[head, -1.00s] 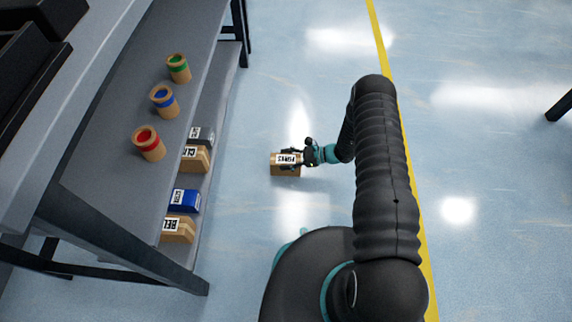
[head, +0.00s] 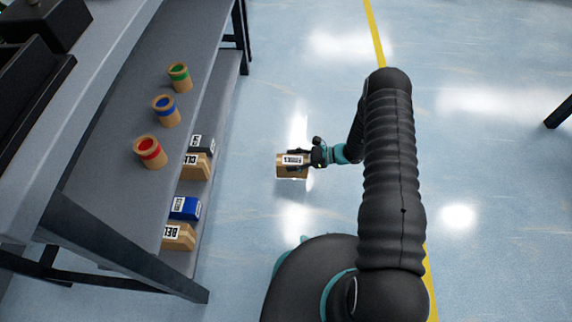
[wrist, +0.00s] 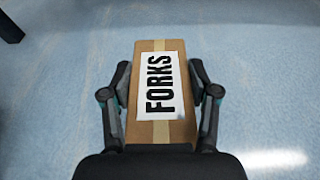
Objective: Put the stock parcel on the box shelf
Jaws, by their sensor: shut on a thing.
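My gripper (head: 313,158) is shut on a brown cardboard parcel (head: 292,172) with a white label, held out over the open floor to the right of the shelving. In the wrist view the parcel (wrist: 150,60) lies between both fingers of my gripper (wrist: 161,95), and its label reads "FORKS". The shelf unit (head: 125,120) stands at the left.
Three cardboard cups stand on the upper board, with a red (head: 149,149), a blue (head: 165,110) and a green band (head: 179,77). Dark equipment (head: 40,25) sits at top left. The floor between parcel and shelf is clear. A yellow line (head: 376,35) runs behind my arm.

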